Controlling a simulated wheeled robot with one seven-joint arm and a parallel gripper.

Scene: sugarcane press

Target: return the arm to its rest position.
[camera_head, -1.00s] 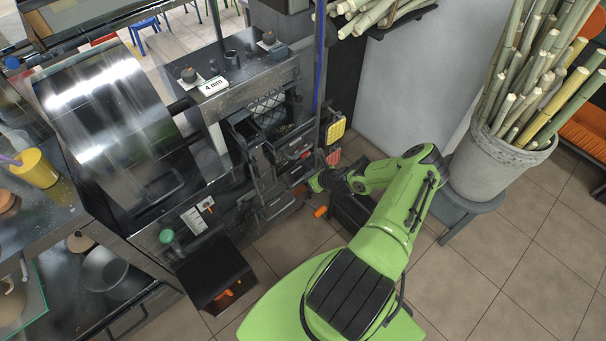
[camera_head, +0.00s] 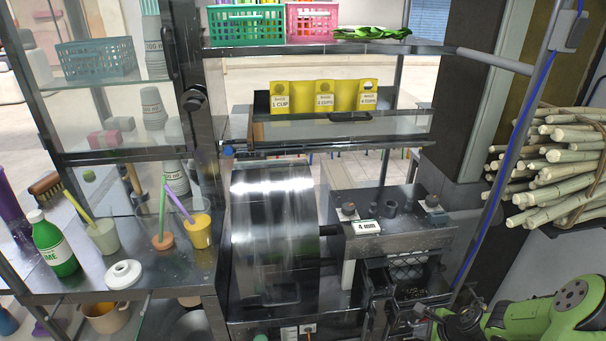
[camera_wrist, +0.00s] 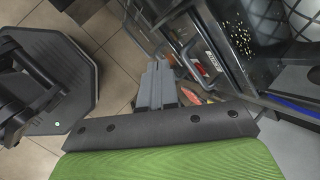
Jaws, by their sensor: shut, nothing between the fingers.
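My green arm shows at the lower right of the head view, and only part of it is in frame. My gripper (camera_wrist: 158,88) shows in the wrist view as two grey fingers, shut together with nothing held. It points over the tiled floor, beside the front of the press machine. The sugarcane press (camera_head: 275,235), with a shiny metal drum cover, stands left of my arm in the head view. In the wrist view, the press's dark drawer front (camera_wrist: 203,62) is to the right of my fingers.
Cane stalks (camera_head: 555,165) lie on a shelf at the right. A blue cable (camera_head: 513,160) runs along a post near my arm. A counter at the left holds a green bottle (camera_head: 55,245) and a yellow cup (camera_head: 198,231). Tiled floor (camera_wrist: 110,75) shows left of my fingers.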

